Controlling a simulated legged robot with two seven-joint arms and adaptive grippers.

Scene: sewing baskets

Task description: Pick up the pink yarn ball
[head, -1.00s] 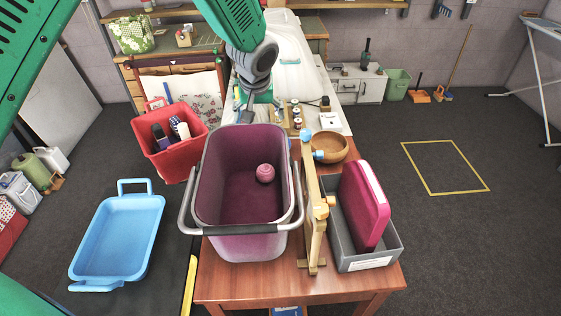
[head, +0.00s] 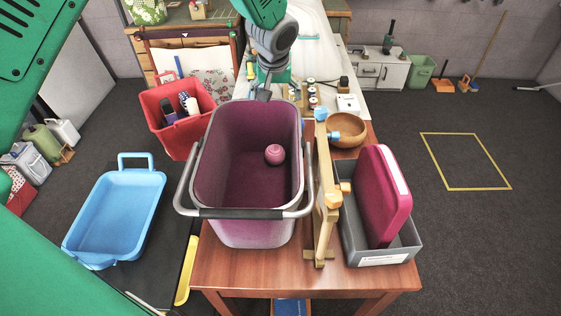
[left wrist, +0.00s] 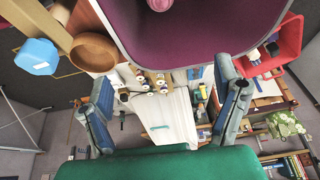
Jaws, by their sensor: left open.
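The pink yarn ball (head: 274,154) lies inside the deep purple bucket (head: 247,231), toward its right side. In the left wrist view the ball (left wrist: 159,4) is cut by the top edge, inside the bucket (left wrist: 205,52). My left gripper (head: 265,93) is just behind the bucket's far rim in the head view, outside the bucket and apart from the ball. Its two fingers stand wide apart in the left wrist view (left wrist: 165,75), with nothing between them held. My right gripper is not in view.
The bucket's grey handle (head: 245,212) crosses its near side. A wooden frame (head: 324,200), a wooden bowl (head: 346,129) and a grey bin (head: 375,258) with a pink case (head: 381,195) stand right. A red basket (head: 166,130) and blue tray (head: 115,215) are left.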

